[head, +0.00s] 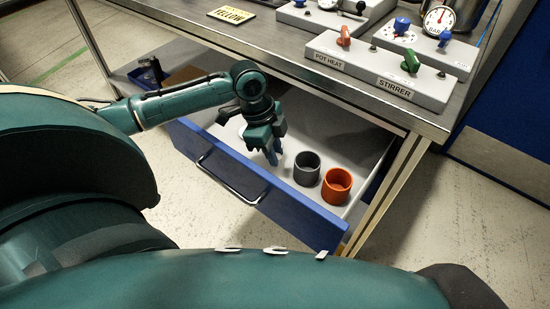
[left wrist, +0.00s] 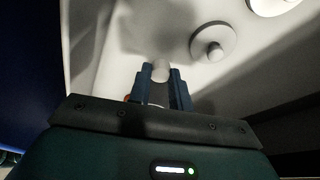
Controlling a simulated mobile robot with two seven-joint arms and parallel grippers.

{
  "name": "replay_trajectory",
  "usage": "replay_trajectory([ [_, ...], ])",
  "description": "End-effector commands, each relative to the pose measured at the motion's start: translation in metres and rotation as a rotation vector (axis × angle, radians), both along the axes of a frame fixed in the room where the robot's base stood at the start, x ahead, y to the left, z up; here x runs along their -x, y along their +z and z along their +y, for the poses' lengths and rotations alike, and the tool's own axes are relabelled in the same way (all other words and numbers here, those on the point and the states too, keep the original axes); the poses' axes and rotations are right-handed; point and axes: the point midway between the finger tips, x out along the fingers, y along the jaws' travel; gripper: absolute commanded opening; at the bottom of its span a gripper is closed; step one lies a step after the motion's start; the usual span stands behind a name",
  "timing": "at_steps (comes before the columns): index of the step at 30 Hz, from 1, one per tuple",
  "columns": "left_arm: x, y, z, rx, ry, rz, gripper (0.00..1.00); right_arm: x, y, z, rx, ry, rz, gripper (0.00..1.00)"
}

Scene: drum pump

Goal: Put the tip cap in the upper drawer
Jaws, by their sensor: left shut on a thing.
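The upper drawer (head: 233,172) under the bench is pulled open, with a blue front and a pale inside. My left gripper (head: 271,157) points down into the drawer opening, left of two cups. In the left wrist view its blue fingers (left wrist: 163,92) are shut on a small pale rounded piece, which I take to be the tip cap (left wrist: 160,72). The fingers hide most of it, and I cannot tell whether it touches the drawer floor. My right gripper is not in view.
A grey cup (head: 307,168) and an orange cup (head: 337,186) stand in the drawer. The left wrist view shows pale round lids with knobs (left wrist: 213,42) on the drawer floor. The bench edge and control boxes (head: 385,72) are above the drawer.

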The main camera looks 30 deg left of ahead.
Motion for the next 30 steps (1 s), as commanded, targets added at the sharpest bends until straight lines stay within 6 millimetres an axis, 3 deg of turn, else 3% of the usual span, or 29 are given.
replay_trajectory([
  [1, 0.001, -0.014, 0.0, 0.0, 0.001, 0.005, 0.0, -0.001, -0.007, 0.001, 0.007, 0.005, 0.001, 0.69],
  [4, 0.0, -0.027, 0.0, -0.001, 0.0, 0.001, 0.0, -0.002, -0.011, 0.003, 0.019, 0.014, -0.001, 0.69],
  [15, 0.0, -0.03, 0.0, -0.001, 0.0, 0.001, 0.0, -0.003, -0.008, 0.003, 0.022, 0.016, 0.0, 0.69],
  [16, 0.0, -0.03, 0.0, -0.001, 0.0, 0.001, 0.21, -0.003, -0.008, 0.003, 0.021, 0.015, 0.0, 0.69],
  [18, 0.0, -0.03, 0.0, -0.001, 0.0, 0.001, 0.27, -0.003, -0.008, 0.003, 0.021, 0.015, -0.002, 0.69],
  [24, 0.0, -0.03, 0.0, -0.001, 0.0, 0.001, 0.42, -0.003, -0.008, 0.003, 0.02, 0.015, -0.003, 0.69],
  [30, 0.0, -0.03, 0.0, -0.001, 0.0, 0.0, 0.42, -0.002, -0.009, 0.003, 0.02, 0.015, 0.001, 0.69],
])
